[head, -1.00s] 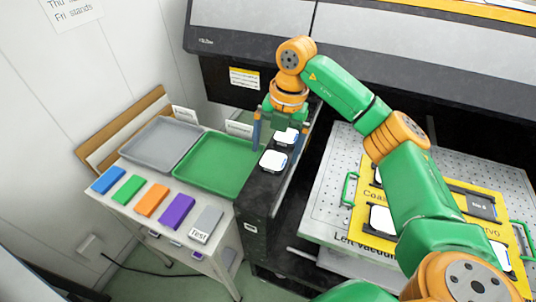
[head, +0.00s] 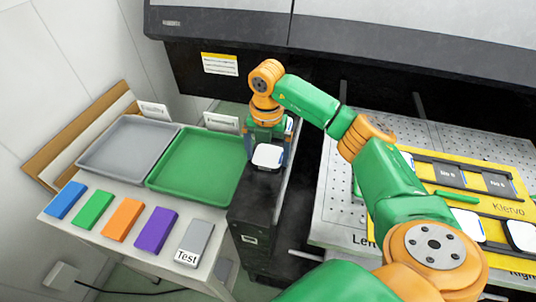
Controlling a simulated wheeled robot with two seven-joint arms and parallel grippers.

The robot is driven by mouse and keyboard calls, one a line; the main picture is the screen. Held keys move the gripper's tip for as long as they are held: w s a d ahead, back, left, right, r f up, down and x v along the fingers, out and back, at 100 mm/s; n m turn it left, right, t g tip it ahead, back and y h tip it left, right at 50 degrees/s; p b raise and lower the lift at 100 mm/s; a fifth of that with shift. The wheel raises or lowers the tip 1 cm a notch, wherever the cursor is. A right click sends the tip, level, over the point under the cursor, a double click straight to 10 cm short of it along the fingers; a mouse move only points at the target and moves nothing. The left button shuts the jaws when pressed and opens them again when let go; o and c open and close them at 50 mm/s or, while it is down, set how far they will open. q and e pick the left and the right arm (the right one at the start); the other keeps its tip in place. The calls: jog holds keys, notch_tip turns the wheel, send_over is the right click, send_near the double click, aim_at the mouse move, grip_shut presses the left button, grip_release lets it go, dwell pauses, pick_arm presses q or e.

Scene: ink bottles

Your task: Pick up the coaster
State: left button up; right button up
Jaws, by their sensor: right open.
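A white, rounded-square coaster (head: 268,157) lies on the narrow black ledge right of the green tray. My right gripper (head: 267,150) is just above and behind it, pointing down. Its blue fingers are spread towards the two sides of the coaster; I cannot tell whether they touch it. A second coaster is not clearly visible; the gripper covers the ledge behind. More white coasters (head: 466,224) sit in the yellow jig at the right, partly covered by my right arm. My left gripper is not in view.
A grey tray (head: 127,150) and a green tray (head: 196,170) stand on the white table, with several coloured blocks in front, including a grey "Test" block (head: 195,243). A perforated metal bed (head: 330,195) carries the yellow jig (head: 505,262). The dark printer body (head: 240,35) is behind.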

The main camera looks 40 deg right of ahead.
jog(key=shift+s+r, duration=0.1)
jog(key=shift+s, duration=0.05)
jog(key=c, duration=1.2)
